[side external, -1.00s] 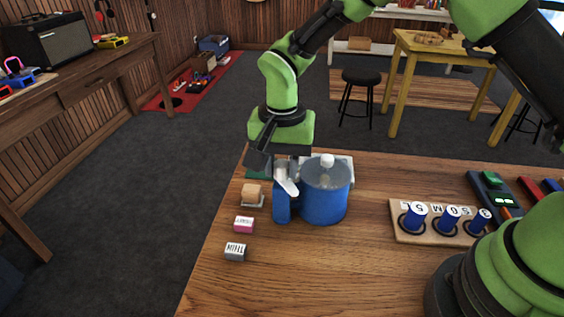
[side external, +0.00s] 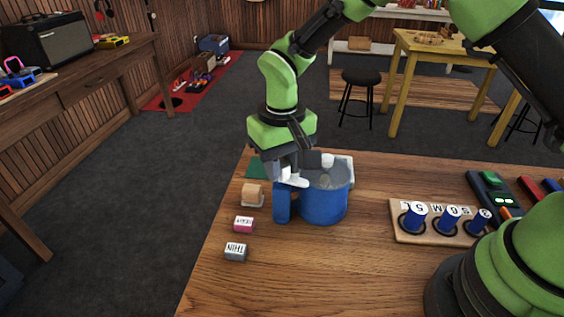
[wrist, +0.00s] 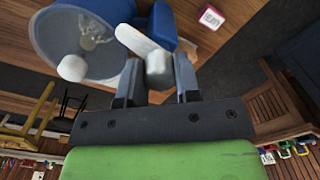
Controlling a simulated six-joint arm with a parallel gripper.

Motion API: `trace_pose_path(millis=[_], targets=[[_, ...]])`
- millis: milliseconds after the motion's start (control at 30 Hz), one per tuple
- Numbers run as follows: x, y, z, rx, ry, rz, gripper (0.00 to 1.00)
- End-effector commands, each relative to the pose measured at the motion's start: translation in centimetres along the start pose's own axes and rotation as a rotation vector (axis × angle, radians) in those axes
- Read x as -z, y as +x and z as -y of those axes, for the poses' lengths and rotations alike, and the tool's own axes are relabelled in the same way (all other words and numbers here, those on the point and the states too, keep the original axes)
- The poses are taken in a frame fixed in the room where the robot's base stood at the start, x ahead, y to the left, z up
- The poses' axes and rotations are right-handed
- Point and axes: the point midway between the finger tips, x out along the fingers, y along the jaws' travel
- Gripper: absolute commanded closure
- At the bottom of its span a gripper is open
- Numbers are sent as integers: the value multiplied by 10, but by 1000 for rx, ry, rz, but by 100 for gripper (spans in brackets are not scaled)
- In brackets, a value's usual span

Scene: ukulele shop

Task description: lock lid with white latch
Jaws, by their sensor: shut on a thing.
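A blue pot (side external: 322,205) stands on the wooden table with a clear lid (side external: 336,180) on top. The lid has a white knob (side external: 327,160); it also shows in the wrist view (wrist: 72,67). A blue block-like part (side external: 282,207) is at the pot's left side. The white latch (side external: 293,180) is a bar at the lid's left edge; in the wrist view the latch (wrist: 137,42) points up and left beside the lid's rim. My gripper (wrist: 158,72) is shut on the latch's pale stub. Whether the bar's tip overlaps the lid is unclear.
Small labelled blocks, pink (side external: 244,224) and grey (side external: 236,251), and a tan block (side external: 252,193) stand left of the pot. A wooden rack with blue spools (side external: 445,238) is at the right. The table between pot and rack is clear.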

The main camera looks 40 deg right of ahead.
Motion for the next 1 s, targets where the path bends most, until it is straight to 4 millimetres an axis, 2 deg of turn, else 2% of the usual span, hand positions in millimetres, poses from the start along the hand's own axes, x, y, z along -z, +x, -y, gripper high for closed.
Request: trace_pose_path(millis=[600,1000], targets=[[0,-1,0,1,-540,0,93],[0,-1,0,1,-713,0,93]])
